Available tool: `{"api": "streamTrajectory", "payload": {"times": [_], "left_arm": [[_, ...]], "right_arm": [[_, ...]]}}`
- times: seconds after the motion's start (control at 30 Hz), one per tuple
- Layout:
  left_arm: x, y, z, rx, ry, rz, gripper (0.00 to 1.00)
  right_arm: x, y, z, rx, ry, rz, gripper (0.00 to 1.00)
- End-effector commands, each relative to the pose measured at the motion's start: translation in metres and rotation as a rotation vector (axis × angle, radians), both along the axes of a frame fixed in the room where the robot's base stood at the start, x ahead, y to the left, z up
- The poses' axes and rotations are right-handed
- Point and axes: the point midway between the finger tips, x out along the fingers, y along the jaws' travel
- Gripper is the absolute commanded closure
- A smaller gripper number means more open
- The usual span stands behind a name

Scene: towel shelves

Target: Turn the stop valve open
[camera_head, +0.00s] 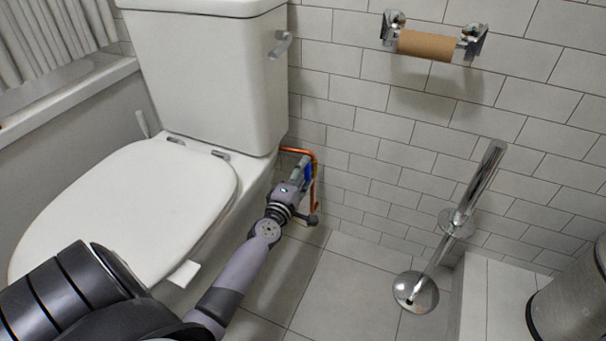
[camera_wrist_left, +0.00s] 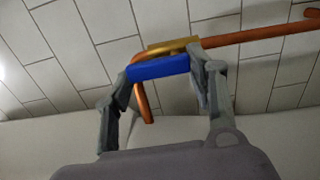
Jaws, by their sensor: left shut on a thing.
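The stop valve has a blue handle (camera_head: 308,172) and sits on a copper pipe (camera_head: 314,155) low on the wall, just right of the toilet. In the left wrist view the blue handle (camera_wrist_left: 158,69) lies across in front of the brass valve body (camera_wrist_left: 174,46), with the copper pipe (camera_wrist_left: 250,37) running off to the right. My left gripper (camera_head: 302,171) is at the valve. In the wrist view its fingers (camera_wrist_left: 161,72) are at the two ends of the blue handle, shut on it. My right gripper is not in view.
The white toilet (camera_head: 200,70) stands close on the left of my left arm. A chrome brush stand (camera_head: 415,292) stands on the floor to the right, and a metal bin (camera_head: 575,295) is at the far right. A paper roll holder (camera_head: 425,45) is on the wall. The floor between is clear.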

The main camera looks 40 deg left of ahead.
Motion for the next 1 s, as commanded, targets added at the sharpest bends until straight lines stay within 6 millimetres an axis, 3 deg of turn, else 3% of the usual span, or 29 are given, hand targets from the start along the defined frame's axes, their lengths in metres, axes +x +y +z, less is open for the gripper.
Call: {"api": "streamTrajectory", "payload": {"times": [0.3, 0.67, 0.77, 1.0], "left_arm": [[0.0, 0.0, -0.001, -0.002, 0.001, 0.0, 0.29], [-0.003, -0.001, -0.001, -0.001, 0.001, 0.0, 0.28], [-0.013, -0.004, -0.001, -0.001, 0.002, 0.0, 0.28], [-0.062, -0.015, -0.002, 0.001, 0.005, -0.001, 0.28]], "right_arm": [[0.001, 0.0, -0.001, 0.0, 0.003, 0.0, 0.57], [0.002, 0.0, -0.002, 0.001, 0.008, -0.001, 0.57], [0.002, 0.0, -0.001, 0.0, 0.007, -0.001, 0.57], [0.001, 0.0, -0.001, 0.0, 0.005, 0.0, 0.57]]}}
